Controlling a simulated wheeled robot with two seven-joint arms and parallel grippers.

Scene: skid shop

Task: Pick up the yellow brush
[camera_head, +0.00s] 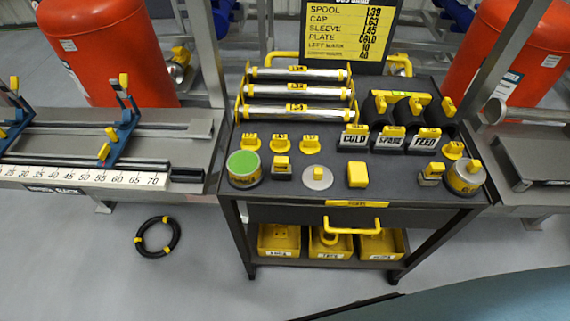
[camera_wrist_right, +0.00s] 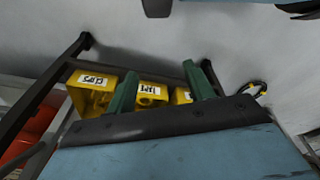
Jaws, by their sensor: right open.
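A small yellow block (camera_head: 357,175) stands near the front of the dark cart top (camera_head: 335,190), right of a round grey disc with a yellow knob (camera_head: 318,178). It may be the yellow brush, but no bristles can be made out. My right gripper (camera_wrist_right: 164,84) shows in the right wrist view with its two green fingers apart and nothing visible between them. Beyond the fingers are yellow bins (camera_wrist_right: 152,92) on the cart's lower shelf. My left gripper is not in view.
The cart top also holds silver rollers (camera_head: 298,92), black labelled blocks (camera_head: 390,140), a green-topped round tin (camera_head: 244,168) and a grey round tin (camera_head: 465,178). A drawer with a yellow handle (camera_head: 352,226) is below. A black ring (camera_head: 157,237) lies on the floor.

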